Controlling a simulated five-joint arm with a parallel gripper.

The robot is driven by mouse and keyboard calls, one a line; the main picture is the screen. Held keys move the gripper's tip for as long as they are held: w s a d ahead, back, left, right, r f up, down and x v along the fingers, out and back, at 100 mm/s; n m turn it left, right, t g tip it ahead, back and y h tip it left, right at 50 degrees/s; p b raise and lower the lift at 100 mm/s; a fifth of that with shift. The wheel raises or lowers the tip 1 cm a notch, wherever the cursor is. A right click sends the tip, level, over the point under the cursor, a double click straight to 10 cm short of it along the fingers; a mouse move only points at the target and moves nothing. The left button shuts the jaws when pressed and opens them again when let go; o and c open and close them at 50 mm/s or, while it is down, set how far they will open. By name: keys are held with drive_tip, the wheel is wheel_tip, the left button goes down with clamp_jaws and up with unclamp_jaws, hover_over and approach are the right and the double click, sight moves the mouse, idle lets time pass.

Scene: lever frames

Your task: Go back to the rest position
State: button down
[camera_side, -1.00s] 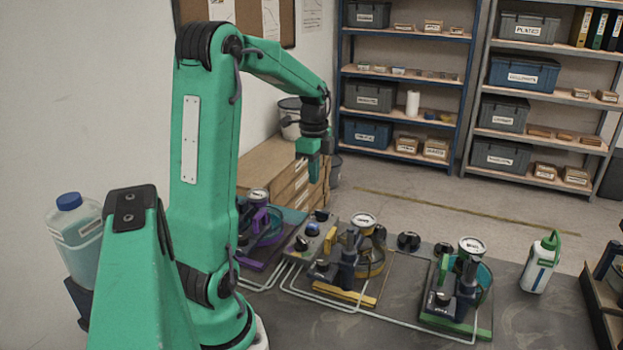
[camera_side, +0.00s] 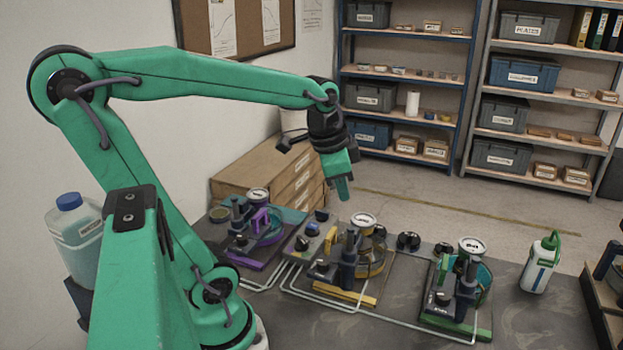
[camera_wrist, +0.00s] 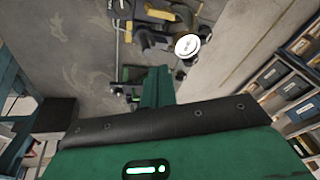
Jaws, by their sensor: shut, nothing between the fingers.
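My gripper (camera_side: 343,188) is green with a dark wrist. In the side view it hangs in the air above and behind the middle lever station, pointing down and slightly tilted. Its fingers are shut with nothing held, and it touches nothing. In the wrist view the shut green fingers (camera_wrist: 157,85) point at the bench. Three lever stations stand on the bench: a purple one (camera_side: 262,228) at left, a yellow one (camera_side: 345,298) in the middle and a green one (camera_side: 480,332) at right, each with a round gauge. A gauge (camera_wrist: 187,46) shows near my fingers in the wrist view.
A white bottle with a green top (camera_side: 540,263) stands at the bench's right. A jug with a blue cap (camera_side: 77,235) is at the left. Wooden drawers (camera_side: 262,172) stand behind the bench. Shelves (camera_side: 403,87) line the back wall. The air around my gripper is clear.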

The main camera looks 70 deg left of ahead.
drive_tip(key=s+d+n+t+h, duration=0.1)
drive_tip(key=s+d+n+t, duration=0.1)
drive_tip(key=s+d, duration=0.3)
drive_tip(key=shift+s+d+n, duration=0.15)
drive_tip(key=shift+d+n, duration=0.65)
drive_tip(key=shift+d, duration=0.8)
drive_tip(key=shift+f, duration=0.1)
